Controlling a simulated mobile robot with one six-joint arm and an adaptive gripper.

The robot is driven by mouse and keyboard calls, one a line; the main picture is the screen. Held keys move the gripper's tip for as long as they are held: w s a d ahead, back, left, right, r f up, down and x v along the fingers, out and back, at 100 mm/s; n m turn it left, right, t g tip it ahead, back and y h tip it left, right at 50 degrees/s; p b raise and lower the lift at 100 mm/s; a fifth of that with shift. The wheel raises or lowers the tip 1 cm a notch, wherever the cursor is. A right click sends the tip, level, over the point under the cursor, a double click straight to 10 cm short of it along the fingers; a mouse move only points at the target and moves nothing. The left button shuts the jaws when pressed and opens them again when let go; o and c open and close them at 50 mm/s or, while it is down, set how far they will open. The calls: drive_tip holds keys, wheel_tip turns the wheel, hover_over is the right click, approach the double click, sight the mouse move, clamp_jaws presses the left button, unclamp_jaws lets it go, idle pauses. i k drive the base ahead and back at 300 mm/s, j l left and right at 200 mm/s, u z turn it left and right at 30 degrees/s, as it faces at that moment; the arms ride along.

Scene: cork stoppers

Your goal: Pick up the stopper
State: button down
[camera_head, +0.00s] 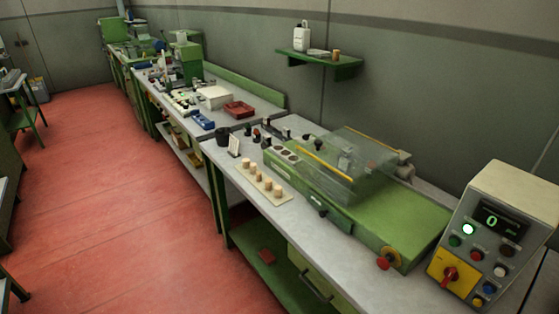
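Several small tan cork stoppers stand upright in a row on a pale board (284,199) on the near bench. The row runs from a far-left stopper (246,163) to a near-right stopper (277,191). Another stopper-like tan piece (336,54) sits on the green wall shelf; it is too small to tell for certain. My gripper is not in view, so its state and its distance from the stoppers do not show.
A green machine (395,205) with a clear cover (345,155) stands behind the board. A control box (497,235) is at the right. A black cup (222,137) and white card (234,146) stand left of the board. Red floor (130,220) is open.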

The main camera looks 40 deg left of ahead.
sight(253, 166)
drive_tip(key=u, duration=1.65)
drive_tip(key=i+j+z, duration=0.1)
drive_tip(key=i+j, duration=0.2)
drive_tip(key=i, duration=0.35)
drive_tip(key=i+j+z, duration=0.1)
drive_tip(key=i+j, duration=0.25)
drive_tip(key=i, duration=0.35)
drive_tip(key=i+j+z, duration=0.1)
drive_tip(key=i+j, duration=0.3)
drive_tip(key=i, duration=0.25)
drive_tip(key=i+j+z, duration=0.15)
drive_tip(key=i+j, duration=0.3)
drive_tip(key=i, duration=0.15)
